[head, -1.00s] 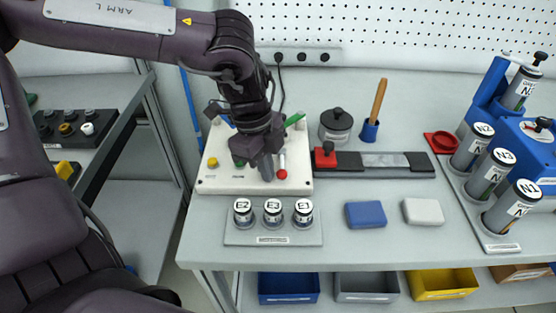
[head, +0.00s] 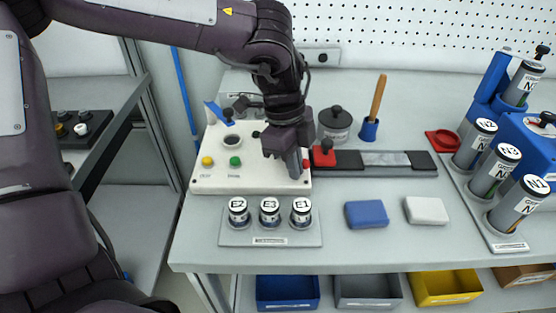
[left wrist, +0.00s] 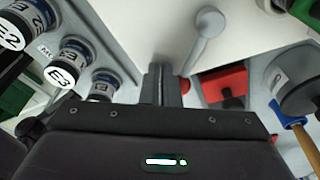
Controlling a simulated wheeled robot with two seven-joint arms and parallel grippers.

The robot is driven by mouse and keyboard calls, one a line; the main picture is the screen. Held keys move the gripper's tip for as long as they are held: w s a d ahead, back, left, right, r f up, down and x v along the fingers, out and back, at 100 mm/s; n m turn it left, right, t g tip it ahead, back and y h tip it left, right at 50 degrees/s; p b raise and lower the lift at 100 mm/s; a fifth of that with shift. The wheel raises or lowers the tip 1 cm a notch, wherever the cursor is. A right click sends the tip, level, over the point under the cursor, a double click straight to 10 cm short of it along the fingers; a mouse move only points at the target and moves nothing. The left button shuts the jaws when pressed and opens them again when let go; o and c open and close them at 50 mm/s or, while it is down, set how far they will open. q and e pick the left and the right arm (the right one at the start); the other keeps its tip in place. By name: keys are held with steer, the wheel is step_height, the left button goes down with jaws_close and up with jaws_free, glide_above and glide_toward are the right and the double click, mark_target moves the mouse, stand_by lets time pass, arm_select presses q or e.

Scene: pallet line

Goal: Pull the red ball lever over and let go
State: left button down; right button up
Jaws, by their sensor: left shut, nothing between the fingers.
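The red ball lever stands at the right end of the white panel (head: 215,180). Its red ball (head: 306,164) shows only in part beside my left gripper (head: 294,173), which hides the rest of the lever in the head view. In the left wrist view the grey lever rod (left wrist: 198,48) runs from its round pivot to the red ball (left wrist: 185,86). My left gripper's fingers (left wrist: 162,84) are shut with nothing between them. They are right beside the ball, on its left, seemingly against it. My right gripper is not in view.
A yellow button (head: 207,161) and a green button (head: 235,161) are on the panel. A rack (head: 230,238) with cylinders E2, E3 and E1 stands in front.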

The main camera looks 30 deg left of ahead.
arm_select(q)
steer(key=shift+w+d+r, duration=0.1)
steer(key=shift+w+r, duration=0.05)
steer(key=shift+w, duration=0.25)
steer(key=shift+w+r+p, duration=0.15)
steer(key=shift+r+p, duration=0.15)
steer(key=shift+r, duration=0.15)
steer(key=p+v, duration=0.1)
steer(key=v, duration=0.1)
steer(key=d+p+v, duration=0.1)
steer(key=p+v, duration=0.1)
steer(key=v, duration=0.1)
steer(key=shift+w+r, duration=0.1)
steer(key=shift+w, duration=0.05)
steer(key=shift+s, duration=0.2)
